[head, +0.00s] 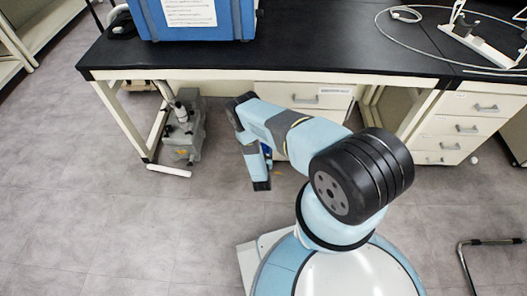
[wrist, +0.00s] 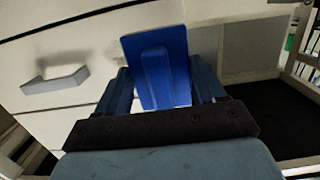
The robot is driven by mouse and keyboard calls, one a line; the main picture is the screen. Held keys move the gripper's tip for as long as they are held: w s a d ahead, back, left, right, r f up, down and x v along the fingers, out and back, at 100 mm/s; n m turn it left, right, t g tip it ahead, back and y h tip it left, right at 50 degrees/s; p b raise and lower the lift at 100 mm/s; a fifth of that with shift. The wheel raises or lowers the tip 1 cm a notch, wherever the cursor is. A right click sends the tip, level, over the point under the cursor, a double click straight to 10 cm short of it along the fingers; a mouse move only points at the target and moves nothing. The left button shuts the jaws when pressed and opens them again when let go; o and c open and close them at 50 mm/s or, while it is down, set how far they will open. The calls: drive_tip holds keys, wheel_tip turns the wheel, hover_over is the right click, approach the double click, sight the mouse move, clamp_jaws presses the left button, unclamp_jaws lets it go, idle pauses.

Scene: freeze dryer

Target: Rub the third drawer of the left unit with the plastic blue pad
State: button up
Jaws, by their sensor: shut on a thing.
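The plastic blue pad (wrist: 153,65), a flat plate with a raised grip rib, is held between the fingers of my gripper (wrist: 160,88). The left drawer unit (head: 318,93) is cream coloured under the bench, with its lower part hidden behind my arm in the head view. In the wrist view, a grey drawer handle (wrist: 55,80) shows left of the pad. The pad stands before the drawer fronts; I cannot tell whether it touches or which drawer it faces. In the head view my gripper (head: 260,170) is low before the unit, mostly hiding the pad.
A black bench top (head: 300,48) overhangs the unit. A blue box (head: 195,20) stands on it. A grey pump-like device (head: 184,130) is on the floor at left. Another drawer unit (head: 468,120) is at right. The grey floor at left front is clear.

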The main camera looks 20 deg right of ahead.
drive_tip(key=shift+v, duration=1.5)
drive_tip(key=shift+f, duration=0.15)
